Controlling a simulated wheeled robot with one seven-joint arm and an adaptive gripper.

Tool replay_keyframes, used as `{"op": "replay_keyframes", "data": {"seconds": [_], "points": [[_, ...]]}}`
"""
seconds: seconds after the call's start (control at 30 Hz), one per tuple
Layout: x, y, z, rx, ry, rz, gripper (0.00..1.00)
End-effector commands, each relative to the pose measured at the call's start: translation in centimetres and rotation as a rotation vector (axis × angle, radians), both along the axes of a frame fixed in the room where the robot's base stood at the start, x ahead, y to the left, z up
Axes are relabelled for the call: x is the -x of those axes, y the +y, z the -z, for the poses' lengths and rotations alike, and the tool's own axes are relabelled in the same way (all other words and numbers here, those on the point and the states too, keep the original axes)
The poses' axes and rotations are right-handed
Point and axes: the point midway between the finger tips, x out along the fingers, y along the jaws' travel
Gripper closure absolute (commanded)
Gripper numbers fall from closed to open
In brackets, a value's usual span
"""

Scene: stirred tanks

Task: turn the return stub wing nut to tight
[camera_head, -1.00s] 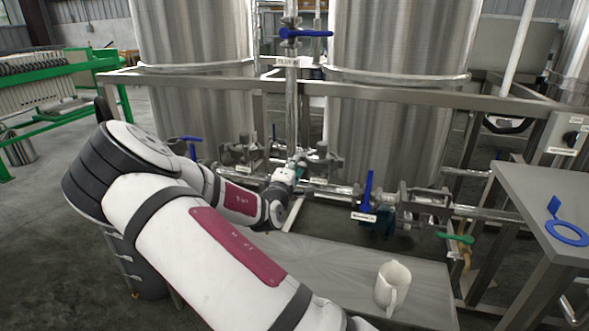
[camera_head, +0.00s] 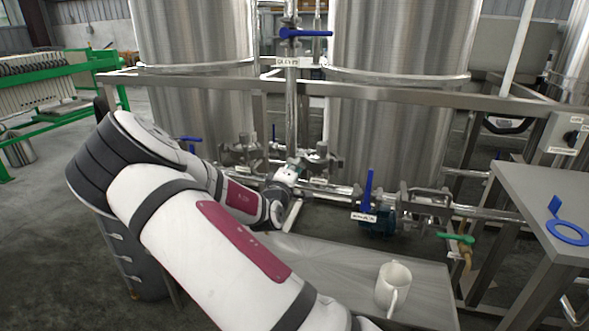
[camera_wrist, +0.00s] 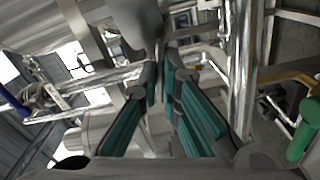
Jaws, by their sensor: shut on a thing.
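My gripper (camera_head: 297,164) is at the pipework between the two big tanks, low in front of the vertical pipe. In the wrist view its two teal-padded fingers (camera_wrist: 160,84) converge with only a narrow gap between the tips. They are shut on a small part at the pipe fittings, which I take to be the return stub wing nut. The nut is mostly hidden by the fingers, so its wings and angle cannot be read. A blurred grey rounded fitting (camera_wrist: 137,22) stands just beyond the tips.
Steel tanks (camera_head: 385,45) stand behind the pipes. A blue-handled valve (camera_head: 367,190) and a green handle (camera_head: 455,238) lie to the right of my gripper. A grey table (camera_head: 548,200) is at right.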

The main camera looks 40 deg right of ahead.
Motion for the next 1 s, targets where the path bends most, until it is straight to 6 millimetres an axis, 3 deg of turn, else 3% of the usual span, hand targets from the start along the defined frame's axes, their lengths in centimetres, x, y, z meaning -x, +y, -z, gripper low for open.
{"op": "replay_keyframes", "data": {"seconds": [1.0], "points": [[-0.04,0.07,0.27,-0.608,-0.739,-0.001,1.0]]}}
